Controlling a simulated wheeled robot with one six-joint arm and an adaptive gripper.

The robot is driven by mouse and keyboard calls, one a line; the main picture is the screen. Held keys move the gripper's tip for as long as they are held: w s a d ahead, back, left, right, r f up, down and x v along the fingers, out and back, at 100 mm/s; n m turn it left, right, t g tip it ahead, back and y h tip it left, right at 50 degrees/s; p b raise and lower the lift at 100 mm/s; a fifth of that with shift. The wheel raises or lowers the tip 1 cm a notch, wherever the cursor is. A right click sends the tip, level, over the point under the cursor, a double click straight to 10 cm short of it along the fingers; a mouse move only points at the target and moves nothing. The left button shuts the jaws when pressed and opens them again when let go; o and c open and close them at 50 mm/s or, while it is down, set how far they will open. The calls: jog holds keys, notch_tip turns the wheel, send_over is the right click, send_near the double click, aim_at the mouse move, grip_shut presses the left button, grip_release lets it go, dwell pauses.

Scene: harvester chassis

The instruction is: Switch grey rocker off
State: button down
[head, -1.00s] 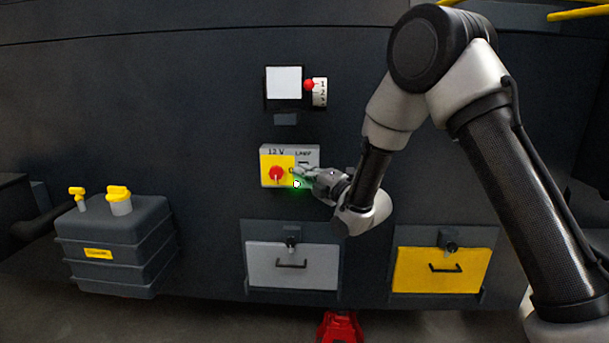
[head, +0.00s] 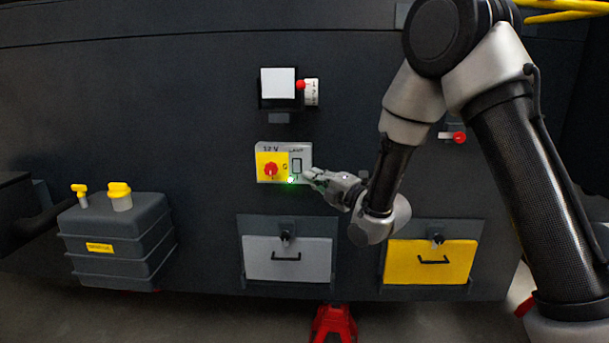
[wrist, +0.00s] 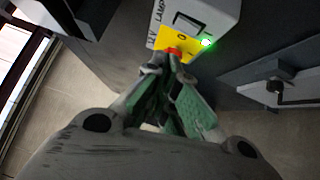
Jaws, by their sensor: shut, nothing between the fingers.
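The grey rocker (head: 296,166) sits in a dark frame under the LAMP label, on the right half of the 12 V switch box (head: 307,152). In the wrist view the rocker (wrist: 188,22) is near the top. I cannot tell which way it is tipped. A green light (head: 291,180) glows just below it, also in the wrist view (wrist: 208,42). My gripper (head: 309,175) is shut and empty, just right of the rocker at the box's lower right. In the wrist view its fingertips (wrist: 165,60) are close together, overlapping the red knob's edge.
A red rotary knob (head: 270,170) on a yellow plate is left of the rocker. Above is a white-faced unit with a red ball (head: 301,85). Below are a grey drawer (head: 262,262) and a yellow drawer (head: 405,265). A dark tank (head: 118,240) stands left.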

jog(key=v, duration=0.2)
jog(key=shift+s+d+r, duration=0.2)
jog(key=shift+s, duration=0.05)
